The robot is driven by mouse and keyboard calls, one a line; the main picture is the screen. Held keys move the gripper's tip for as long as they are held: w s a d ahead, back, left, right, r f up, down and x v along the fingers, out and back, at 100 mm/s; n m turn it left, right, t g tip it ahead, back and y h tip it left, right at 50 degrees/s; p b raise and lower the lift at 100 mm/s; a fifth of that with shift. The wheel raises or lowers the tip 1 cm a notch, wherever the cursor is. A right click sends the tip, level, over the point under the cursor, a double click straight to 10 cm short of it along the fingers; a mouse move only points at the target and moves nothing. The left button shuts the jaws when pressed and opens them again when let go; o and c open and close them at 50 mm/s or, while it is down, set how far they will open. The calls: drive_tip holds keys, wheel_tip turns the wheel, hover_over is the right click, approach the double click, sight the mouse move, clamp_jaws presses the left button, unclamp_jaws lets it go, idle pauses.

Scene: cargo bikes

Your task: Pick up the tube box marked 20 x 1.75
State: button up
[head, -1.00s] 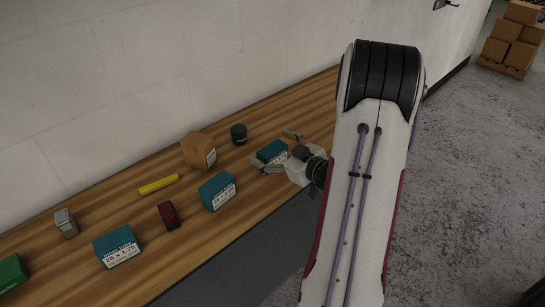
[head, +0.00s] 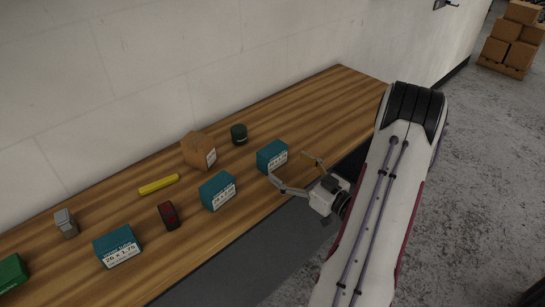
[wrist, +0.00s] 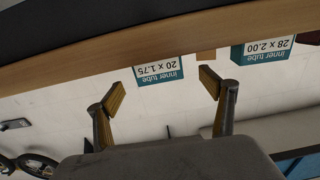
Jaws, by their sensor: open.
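The tube box marked 20 x 1.75 (wrist: 160,72) shows upside down in the wrist view, between and beyond the fingertips. It matches the right-most teal box (head: 270,157) in the head view, near the bench's front edge. My gripper (head: 291,169) is open and empty just in front of that box, its fingers pointing toward it. In the wrist view the gripper (wrist: 162,88) has a finger on each side of the label, with a gap to the box.
A teal box marked 28 x 2.00 (wrist: 263,52) is beside it, the middle teal box (head: 217,191) in the head view. Another teal box (head: 118,248), apparently 26 x 1.75, sits farther left. A brown carton (head: 196,151) and dark green can (head: 239,134) stand behind. The bench's right end is clear.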

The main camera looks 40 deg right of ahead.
sight(278, 159)
drive_tip(key=shift+w, duration=0.1)
drive_tip(key=shift+w, duration=1.25)
drive_tip(key=shift+w+d+f, duration=0.1)
drive_tip(key=shift+w+f, duration=0.05)
drive_tip(key=shift+w, duration=2.45)
drive_tip(key=c, duration=1.3)
